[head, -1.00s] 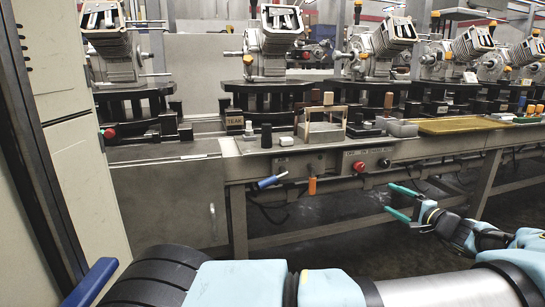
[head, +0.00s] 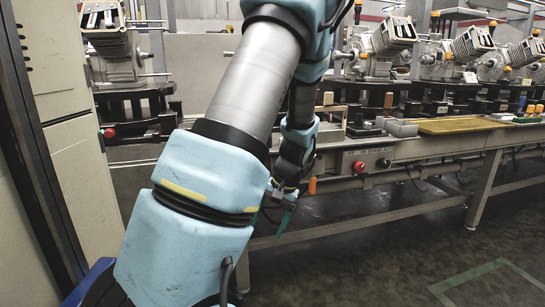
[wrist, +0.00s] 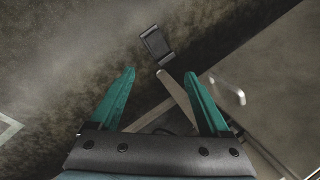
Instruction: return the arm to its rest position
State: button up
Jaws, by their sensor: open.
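My gripper (head: 282,211) hangs below my folded arm in the head view, in front of the workbench's front edge and partly hidden by the arm. Its green fingers point down. In the wrist view my gripper (wrist: 159,74) shows two green fingers spread apart with nothing between them. My arm (head: 215,175) rises through the middle of the head view and hides part of the bench.
The workbench (head: 440,146) runs across behind my arm, with engine units (head: 385,42) in a row and a yellow tray (head: 462,125). A grey cabinet (head: 85,170) stands close on the left. The floor (head: 400,250) at right is open.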

jog(key=s+a+r+n+t+h+p, duration=0.1)
jog(key=s+a+r+n+h, duration=0.4)
jog(key=s+r, duration=0.55)
notch_tip(320, 180, up, 23)
jog(key=m+y+p, duration=0.1)
jog(key=m+p, duration=0.1)
jog(key=p, duration=2.3)
jog(key=shift+s+a, duration=0.3)
jog(key=shift+s, duration=0.1)
